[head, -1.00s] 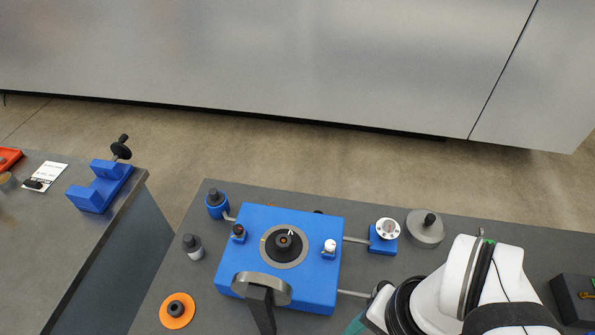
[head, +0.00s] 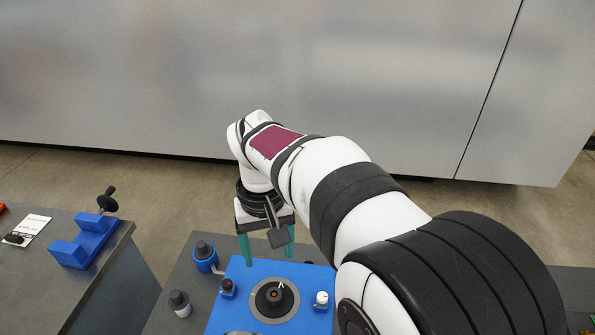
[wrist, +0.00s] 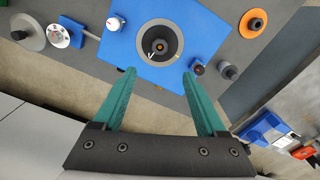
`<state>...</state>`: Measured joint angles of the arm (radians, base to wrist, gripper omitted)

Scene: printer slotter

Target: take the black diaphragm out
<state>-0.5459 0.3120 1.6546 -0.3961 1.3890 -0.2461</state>
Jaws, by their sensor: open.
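The black diaphragm (head: 263,299) is a round black disc with a central knob and a white arrow-like mark. It lies inside a grey ring on top of the blue box (head: 238,271), and it also shows in the wrist view (wrist: 148,40). My gripper (head: 269,260) is open and empty, fingers pointing down, over the far side of the blue box in the head view. In the wrist view my gripper (wrist: 159,73) has its two teal fingers apart, with the diaphragm beyond the gap between their tips. The fingers are apart from it.
Small red-topped (head: 227,287) and white (head: 321,298) knobs flank the ring. An orange disc (wrist: 247,30) and a grey disc (wrist: 25,35), each with a black knob, lie on the bench. Two dark-capped posts (head: 203,250) (head: 180,301) stand left. A blue cradle (head: 86,243) sits on the side table.

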